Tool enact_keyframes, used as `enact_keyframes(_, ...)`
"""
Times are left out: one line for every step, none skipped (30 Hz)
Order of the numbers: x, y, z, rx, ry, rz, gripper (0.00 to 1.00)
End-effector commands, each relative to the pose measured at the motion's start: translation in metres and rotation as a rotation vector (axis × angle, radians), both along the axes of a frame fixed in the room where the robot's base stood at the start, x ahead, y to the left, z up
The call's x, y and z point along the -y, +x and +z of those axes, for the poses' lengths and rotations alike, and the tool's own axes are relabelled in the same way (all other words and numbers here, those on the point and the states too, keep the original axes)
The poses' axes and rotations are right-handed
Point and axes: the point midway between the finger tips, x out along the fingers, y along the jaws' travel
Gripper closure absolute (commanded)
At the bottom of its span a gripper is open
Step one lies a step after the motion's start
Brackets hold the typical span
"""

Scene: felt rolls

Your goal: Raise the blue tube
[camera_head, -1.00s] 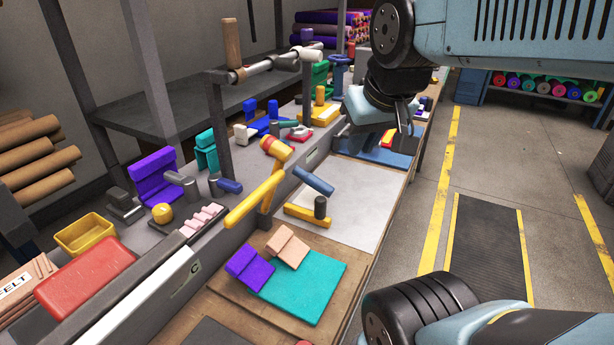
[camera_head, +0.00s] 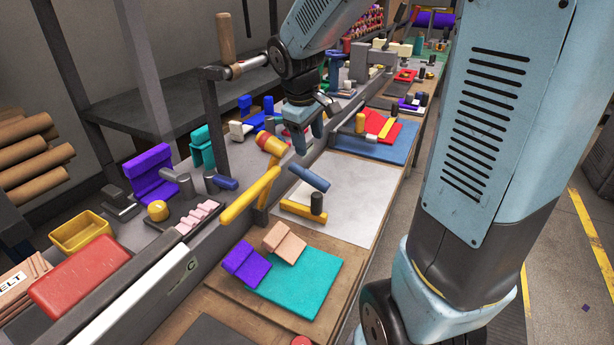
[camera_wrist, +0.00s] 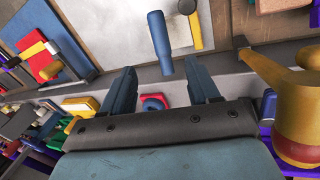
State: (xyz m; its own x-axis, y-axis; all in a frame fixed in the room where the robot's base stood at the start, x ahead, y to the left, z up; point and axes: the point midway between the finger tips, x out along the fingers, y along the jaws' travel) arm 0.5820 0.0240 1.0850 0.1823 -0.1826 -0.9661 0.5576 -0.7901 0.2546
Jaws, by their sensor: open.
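The blue tube (camera_head: 309,178) is a short blue-grey cylinder. My gripper (camera_head: 308,142) is open and empty, above and behind the tube in the head view. In the wrist view my gripper (camera_wrist: 161,74) shows both dark fingers apart, with nothing between them. I cannot tell what the tube rests on.
A yellow bar (camera_head: 303,212) with a dark cylinder (camera_head: 317,203) lies on the pale sheet (camera_head: 352,195). A teal mat (camera_head: 307,285) with purple and peach pieces is in front. A grey ledge runs alongside.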

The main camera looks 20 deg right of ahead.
Motion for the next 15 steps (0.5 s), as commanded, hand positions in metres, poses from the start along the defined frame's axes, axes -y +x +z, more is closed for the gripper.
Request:
enact_keyframes(-0.002, 0.006, -0.007, -0.016, -0.004, 0.02, 0.4)
enact_keyframes(-0.002, 0.009, -0.01, -0.023, -0.007, 0.032, 0.4)
enact_keyframes(-0.003, 0.013, -0.013, -0.028, -0.01, 0.043, 0.4)
enact_keyframes(-0.004, 0.015, -0.015, -0.033, -0.013, 0.05, 0.4)
enact_keyframes(-0.004, 0.016, -0.016, -0.036, -0.014, 0.056, 0.4)
enact_keyframes(-0.004, 0.018, -0.018, -0.039, -0.015, 0.062, 0.4)
enact_keyframes(-0.004, 0.019, -0.019, -0.04, -0.016, 0.065, 0.4)
enact_keyframes(-0.004, 0.019, -0.02, -0.042, -0.016, 0.068, 0.4)
enact_keyframes(-0.004, 0.02, -0.022, -0.042, -0.017, 0.07, 0.4)
enact_keyframes(-0.004, 0.02, -0.024, -0.043, -0.017, 0.069, 0.4)
enact_keyframes(-0.004, 0.021, -0.026, -0.044, -0.017, 0.069, 0.4)
enact_keyframes(-0.003, 0.021, -0.03, -0.044, -0.017, 0.068, 0.4)
enact_keyframes(-0.002, 0.021, -0.033, -0.046, -0.017, 0.068, 0.4)
enact_keyframes(-0.001, 0.022, -0.037, -0.046, -0.017, 0.069, 0.4)
enact_keyframes(0.0, 0.022, -0.043, -0.046, -0.017, 0.07, 0.4)
